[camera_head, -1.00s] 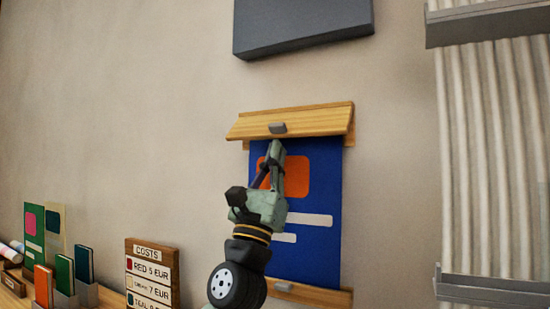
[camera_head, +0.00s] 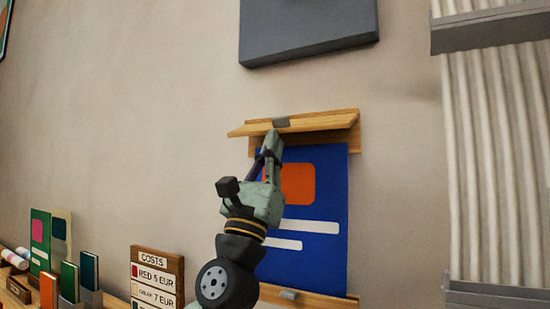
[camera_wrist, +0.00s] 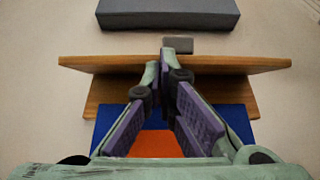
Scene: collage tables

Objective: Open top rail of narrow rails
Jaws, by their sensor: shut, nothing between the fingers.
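The narrow top rail (camera_head: 325,121) is a wooden rail on the wall with a grey tab (camera_head: 281,123). Its front flap is swung outward and up, standing nearly level away from the back piece. It also shows in the wrist view (camera_wrist: 225,64). A blue poster (camera_head: 325,215) with an orange patch hangs below the back piece. The narrow bottom rail (camera_head: 325,300) lies at the poster's foot. My gripper (camera_head: 272,135) is shut and empty, its fingertips under the flap near the tab. In the wrist view, the fingertips (camera_wrist: 160,62) overlap the flap's edge; contact is unclear.
A dark grey block (camera_head: 308,35) is on the wall above. At right are grey rails (camera_head: 490,30) with a pale ribbed sheet. A costs sign (camera_head: 157,275) and several coloured cards (camera_head: 69,280) stand lower left. The wall left of the rail is clear.

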